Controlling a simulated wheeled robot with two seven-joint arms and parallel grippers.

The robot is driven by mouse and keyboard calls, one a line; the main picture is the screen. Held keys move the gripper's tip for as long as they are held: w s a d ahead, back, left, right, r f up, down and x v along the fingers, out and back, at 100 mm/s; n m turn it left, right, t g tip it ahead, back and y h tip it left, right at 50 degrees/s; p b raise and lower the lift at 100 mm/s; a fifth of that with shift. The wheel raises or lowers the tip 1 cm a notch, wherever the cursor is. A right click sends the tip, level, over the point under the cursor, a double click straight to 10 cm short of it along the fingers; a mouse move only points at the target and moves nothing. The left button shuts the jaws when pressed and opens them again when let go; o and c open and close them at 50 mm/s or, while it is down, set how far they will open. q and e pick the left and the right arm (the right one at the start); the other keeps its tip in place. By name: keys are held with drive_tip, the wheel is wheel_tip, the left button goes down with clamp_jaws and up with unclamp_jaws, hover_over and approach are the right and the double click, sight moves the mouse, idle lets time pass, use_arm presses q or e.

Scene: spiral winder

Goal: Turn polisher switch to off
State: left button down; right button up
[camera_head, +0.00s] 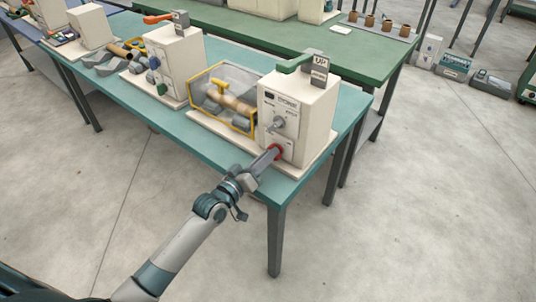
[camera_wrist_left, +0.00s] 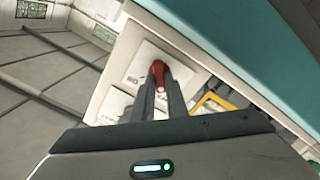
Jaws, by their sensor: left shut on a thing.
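The polisher (camera_head: 295,115) is a cream box at the right end of the teal table. Its front panel has a grey knob (camera_head: 279,123) and, below it, a red switch (camera_head: 277,151). My left gripper (camera_head: 272,156) reaches up to the panel with its fingertips at the red switch. In the left wrist view the two fingers (camera_wrist_left: 163,92) are close together with the red switch (camera_wrist_left: 157,72) between their tips. The fingers partly hide the switch, and I cannot read its position. My right gripper does not show.
A yellow-framed clear guard (camera_head: 222,95) stands left of the box on the teal table (camera_head: 130,115). Another cream machine (camera_head: 176,62) is farther left. A green table (camera_head: 350,60) stands behind. The floor in front is clear.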

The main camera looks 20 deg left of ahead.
use_arm(q)
drive_tip(key=c, duration=1.8)
unclamp_jaws()
drive_tip(key=shift+o, duration=0.2)
